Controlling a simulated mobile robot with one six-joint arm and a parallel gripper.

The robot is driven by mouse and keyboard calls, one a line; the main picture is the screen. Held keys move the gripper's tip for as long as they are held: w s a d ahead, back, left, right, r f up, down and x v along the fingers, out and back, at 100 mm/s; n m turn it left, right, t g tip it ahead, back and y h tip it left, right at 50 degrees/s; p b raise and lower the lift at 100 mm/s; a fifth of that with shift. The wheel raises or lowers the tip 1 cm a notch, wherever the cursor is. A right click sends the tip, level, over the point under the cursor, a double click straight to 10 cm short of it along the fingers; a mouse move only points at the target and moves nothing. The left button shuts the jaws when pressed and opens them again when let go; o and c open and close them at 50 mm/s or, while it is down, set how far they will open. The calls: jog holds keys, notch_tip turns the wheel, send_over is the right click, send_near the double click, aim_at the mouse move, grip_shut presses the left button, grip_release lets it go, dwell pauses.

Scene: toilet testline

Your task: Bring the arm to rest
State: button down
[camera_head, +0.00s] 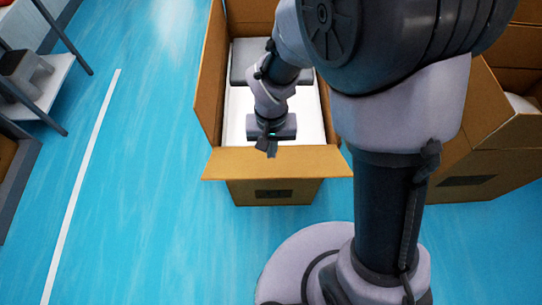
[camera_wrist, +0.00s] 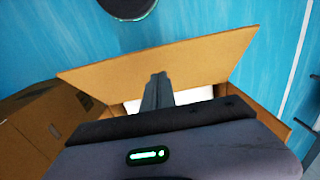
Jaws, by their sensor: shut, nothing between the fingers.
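My arm reaches from its base at the lower right of the head view over an open cardboard box. My gripper (camera_head: 268,148) is above the near part of the box, by its near flap, with its fingers together and nothing held. In the wrist view my gripper's fingers (camera_wrist: 158,82) also show closed, in front of the box's open flap. My arm hides part of the box.
The open cardboard box (camera_head: 275,192) has its flaps spread and a white item (camera_head: 236,115) inside. More open boxes (camera_head: 485,165) stand at the right. A shelf or bench (camera_head: 45,82) is at the left. Blue floor with a white line (camera_head: 85,180) is clear between.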

jog(key=s+d+r+m+t+y+b, duration=0.1)
jog(key=d+r, duration=0.1)
jog(key=r, duration=0.4)
jog(key=s+d+r+m+t+b, duration=0.1)
jog(key=s+d+r, duration=0.1)
jog(key=r, duration=0.5)
jog(key=s+d+r+m+t+y+b, duration=0.1)
jog(key=s+d+r+m+t+b, duration=0.1)
jog(key=s, duration=0.6)
notch_tip(320, 180, up, 3)
jog(key=shift+s+d+f+t+b, duration=0.1)
jog(key=shift+s+d+t+b, duration=0.3)
jog(key=shift+d+t+b, duration=0.5)
